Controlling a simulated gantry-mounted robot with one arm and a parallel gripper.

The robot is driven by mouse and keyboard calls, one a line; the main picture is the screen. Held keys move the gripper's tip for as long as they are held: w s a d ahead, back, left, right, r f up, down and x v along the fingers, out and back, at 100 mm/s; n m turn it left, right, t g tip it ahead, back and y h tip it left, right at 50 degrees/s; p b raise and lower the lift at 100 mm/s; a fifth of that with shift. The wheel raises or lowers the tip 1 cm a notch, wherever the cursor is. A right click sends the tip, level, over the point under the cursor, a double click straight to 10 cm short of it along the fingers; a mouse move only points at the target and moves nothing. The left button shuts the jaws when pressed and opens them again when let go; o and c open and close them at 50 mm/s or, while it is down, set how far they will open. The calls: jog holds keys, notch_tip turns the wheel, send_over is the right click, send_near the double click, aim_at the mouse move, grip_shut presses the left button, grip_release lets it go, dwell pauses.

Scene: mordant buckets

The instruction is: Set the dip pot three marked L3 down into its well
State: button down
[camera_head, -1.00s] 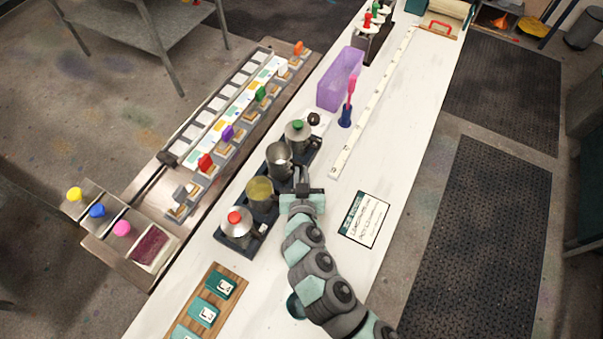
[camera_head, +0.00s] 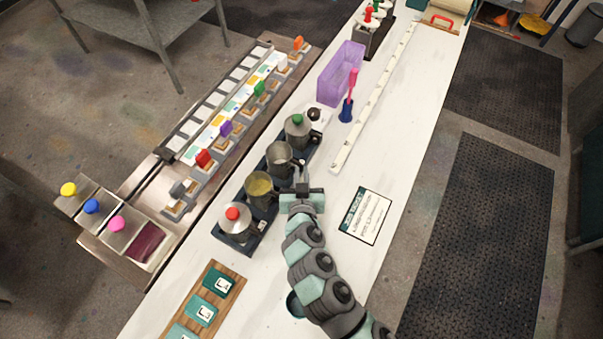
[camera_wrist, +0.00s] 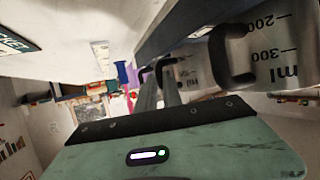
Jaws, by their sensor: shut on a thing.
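An open grey metal pot (camera_head: 279,161) stands third from the near end in a row of pots. It is at the dark rack (camera_head: 262,224), between the pot of yellow liquid (camera_head: 261,188) and the green-knobbed pot (camera_head: 298,130). My gripper (camera_head: 301,186) is on its right side, shut on its handle. In the wrist view my fingers (camera_wrist: 165,92) reach the dark handle (camera_wrist: 160,70) of this pot. A nearer pot with millilitre marks (camera_wrist: 270,50) stands at the right there. No L3 mark is legible, and the well under the held pot is hidden.
A red-knobbed pot (camera_head: 235,222) stands at the rack's near end. A purple bin (camera_head: 341,74), a blue holder (camera_head: 346,112) and a long white strip (camera_head: 374,100) lie beyond. A printed card (camera_head: 366,216) lies right of my arm. The bench around it is clear.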

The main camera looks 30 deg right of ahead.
jog(key=c, duration=1.4)
grip_release()
jog(key=shift+s+a+r, duration=0.15)
jog(key=shift+s+a, duration=0.05)
jog(key=shift+s, duration=0.3)
jog(key=p+v, duration=0.1)
jog(key=v, duration=0.8)
jog(key=shift+s+r, duration=0.2)
jog(key=shift+a, duration=0.1)
